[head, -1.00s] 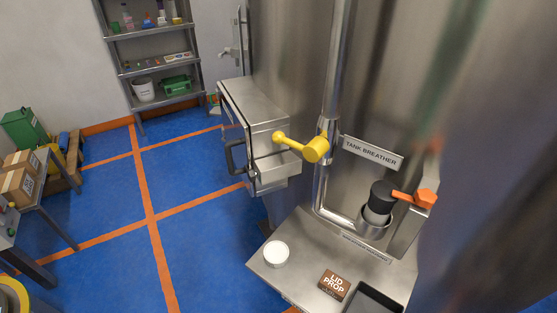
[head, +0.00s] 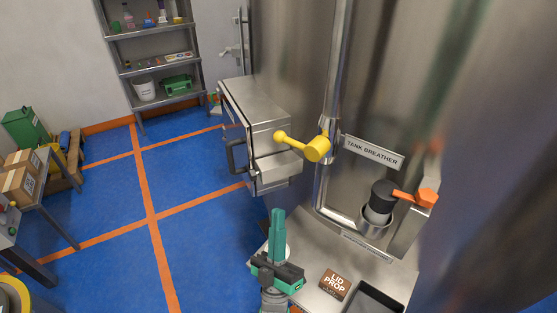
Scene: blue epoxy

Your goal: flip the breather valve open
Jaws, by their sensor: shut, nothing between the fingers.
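The breather valve has a yellow lever (head: 293,143) on a vertical steel pipe (head: 334,85), beside the sign "TANK BREATHER" (head: 373,153). The lever points left from its round yellow hub, roughly across the pipe. My gripper (head: 278,212), with green fingers and a dark body, is at the bottom centre. Its fingers are shut together, empty, and point up. It is below the lever in the picture and apart from it. It hides most of a white round object (head: 287,249) on the steel shelf.
A steel box with a dark handle (head: 237,157) juts out left of the lever. The steel shelf (head: 310,240) holds a brown "LID PROP" block (head: 335,284) and a dark tray (head: 375,299). A black cap with an orange handle (head: 408,197) stands at right. Blue floor at left is open.

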